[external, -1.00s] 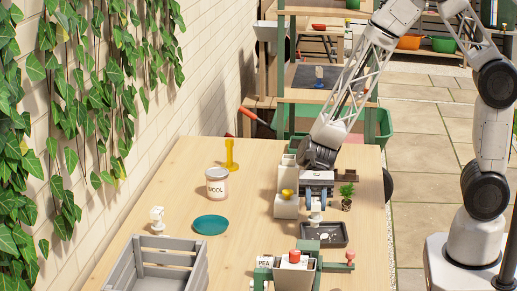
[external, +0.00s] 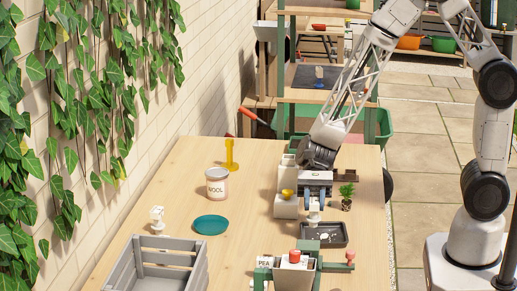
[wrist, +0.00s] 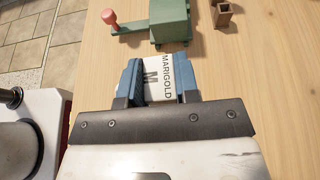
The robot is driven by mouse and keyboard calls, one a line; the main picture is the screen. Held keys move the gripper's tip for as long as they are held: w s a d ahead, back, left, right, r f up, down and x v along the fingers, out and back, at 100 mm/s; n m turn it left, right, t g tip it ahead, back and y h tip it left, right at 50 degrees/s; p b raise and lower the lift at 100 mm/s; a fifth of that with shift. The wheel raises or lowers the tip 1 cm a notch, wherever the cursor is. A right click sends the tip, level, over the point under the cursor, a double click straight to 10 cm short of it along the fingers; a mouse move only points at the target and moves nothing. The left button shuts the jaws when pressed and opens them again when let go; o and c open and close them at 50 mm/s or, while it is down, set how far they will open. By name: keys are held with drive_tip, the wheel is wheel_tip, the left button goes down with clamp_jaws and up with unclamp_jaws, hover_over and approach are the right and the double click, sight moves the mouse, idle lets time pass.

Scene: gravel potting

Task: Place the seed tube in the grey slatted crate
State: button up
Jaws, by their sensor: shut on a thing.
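My gripper (external: 315,190) is over the right part of the table, and its blue fingers (wrist: 158,80) are shut on a white thing. This white seed tube (wrist: 158,68) carries the word MARIGOLD and sits between the fingers in the wrist view. In the external view a white part of it (external: 314,217) shows below the gripper, near the back edge of a dark tray. I cannot tell whether its lower end touches anything. The grey slatted crate (external: 163,257) stands at the front left, well apart from my gripper, and looks empty where I see inside.
A dark tray (external: 337,241), a potted plant (external: 346,203) and a white block with a yellow item (external: 286,207) are close to my gripper. A teal saucer (external: 210,225), WOOL tin (external: 217,188) and white figure (external: 157,219) lie toward the crate.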

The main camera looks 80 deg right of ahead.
drive_tip(key=w+d+r+m+t+h, duration=0.15)
drive_tip(key=w+m+t, duration=0.25)
drive_tip(key=w, duration=0.6)
drive_tip(key=w+d+r+m+t+h, duration=0.1)
drive_tip(key=w+d+r+m+t, duration=0.2)
drive_tip(key=w, duration=0.7)
drive_tip(key=w+d+r+m+t+h, duration=0.7)
drive_tip(key=w+r+m+h, duration=0.3)
drive_tip(key=w, duration=0.3)
drive_tip(key=shift+w+d+r+m+h, duration=0.35)
drive_tip(key=shift+w+d+r+m, duration=0.05)
drive_tip(key=shift+d+r+m, duration=0.4)
drive_tip(key=shift+r, duration=0.1)
drive_tip(key=shift+r, duration=0.2)
wheel_tip(320, 180, up, 4)
drive_tip(key=shift+a+r, duration=0.15)
drive_tip(key=shift+r, duration=0.1)
drive_tip(key=shift+w+a, duration=0.1)
drive_tip(key=shift+a, duration=0.2)
